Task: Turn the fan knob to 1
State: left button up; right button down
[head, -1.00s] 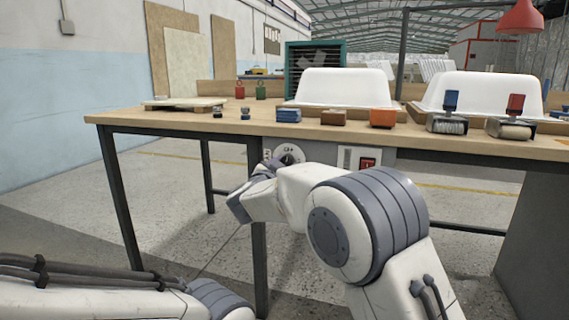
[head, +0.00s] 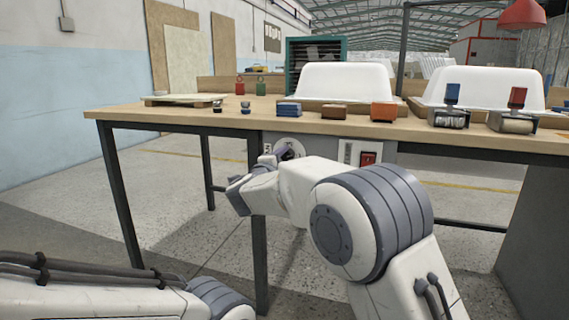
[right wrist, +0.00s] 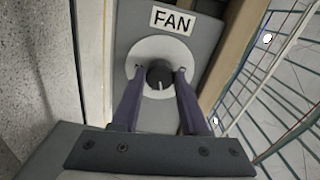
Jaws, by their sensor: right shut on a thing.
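The fan knob (right wrist: 160,76) is a dark round knob with a pale pointer line, on a white dial plate (right wrist: 149,50) below a FAN label (right wrist: 173,20) in the right wrist view. The pointer faces the gripper side of that picture. My right gripper (right wrist: 160,72) has a finger on each side of the knob and is shut on it. In the head view, my right gripper (head: 283,154) is at the white dial (head: 291,142) on the panel under the table edge and partly covers it. Dial numbers are mostly unreadable. My left gripper is out of view.
A red switch (head: 368,159) sits on the panel right of the dial. The wooden table (head: 180,116) carries white tub shells (head: 345,82), coloured blocks and brushes along its edge. A table leg (head: 259,255) stands below the dial. The floor at left is clear.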

jog(key=shift+f+m+b, duration=0.15)
jog(key=shift+m+b, duration=0.7)
jog(key=shift+m, duration=1.05)
jog(key=shift+c, duration=2.1)
grip_release()
jog(key=shift+s, duration=0.1)
